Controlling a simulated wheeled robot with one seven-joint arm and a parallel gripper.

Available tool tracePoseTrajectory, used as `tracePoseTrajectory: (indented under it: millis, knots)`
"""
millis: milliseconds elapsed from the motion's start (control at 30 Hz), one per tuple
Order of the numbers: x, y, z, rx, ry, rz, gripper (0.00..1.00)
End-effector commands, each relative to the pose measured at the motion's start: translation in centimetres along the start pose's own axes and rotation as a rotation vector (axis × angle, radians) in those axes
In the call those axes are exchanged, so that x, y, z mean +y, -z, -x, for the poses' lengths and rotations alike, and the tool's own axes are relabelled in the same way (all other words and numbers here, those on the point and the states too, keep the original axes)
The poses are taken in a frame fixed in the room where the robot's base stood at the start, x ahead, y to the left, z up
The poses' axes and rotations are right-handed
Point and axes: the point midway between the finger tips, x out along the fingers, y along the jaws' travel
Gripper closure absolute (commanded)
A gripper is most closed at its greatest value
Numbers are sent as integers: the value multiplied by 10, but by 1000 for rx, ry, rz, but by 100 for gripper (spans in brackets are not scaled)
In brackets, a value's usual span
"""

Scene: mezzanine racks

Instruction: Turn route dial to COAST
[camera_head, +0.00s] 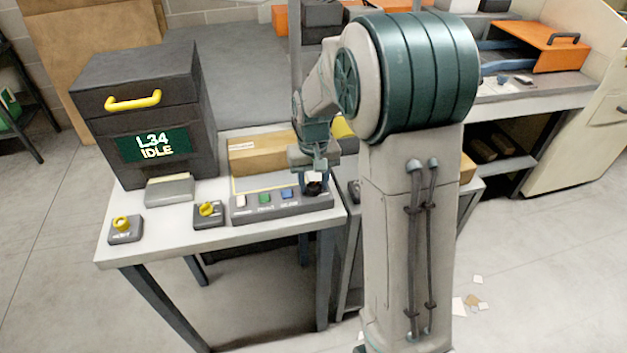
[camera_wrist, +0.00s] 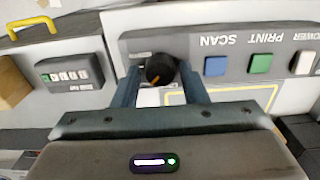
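A dark control panel (camera_head: 270,205) lies on the near table, with white, green and blue buttons along it. In the wrist view, upside down, the buttons read POWER, PRINT and SCAN. A black round dial (camera_wrist: 160,69) with an orange pointer mark is on the same panel beside the blue SCAN button; its label is too small to read. My gripper (camera_wrist: 160,78) is open over the panel, one finger on each side of the dial, with small gaps seeming to show. In the head view my gripper (camera_head: 314,180) is at the panel's right end and hides most of the dial.
Two yellow knobs on small boxes (camera_head: 124,228) (camera_head: 208,213) sit at the table's left and front. A dark cabinet (camera_head: 150,105) with a yellow handle shows L34 IDLE. A cardboard box (camera_head: 262,155) lies behind the panel. An orange bin (camera_head: 548,48) stands far right.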

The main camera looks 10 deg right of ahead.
Motion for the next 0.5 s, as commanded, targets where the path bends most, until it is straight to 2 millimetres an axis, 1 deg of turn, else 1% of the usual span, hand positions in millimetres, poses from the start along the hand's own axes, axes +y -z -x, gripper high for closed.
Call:
tracePoseTrajectory:
  millis: [333,433,500]
  knots:
    - [0,0,1,0,0,1,49]
    - [0,0,9,2,0,1,49]
    - [0,1,19,4,0,1,49]
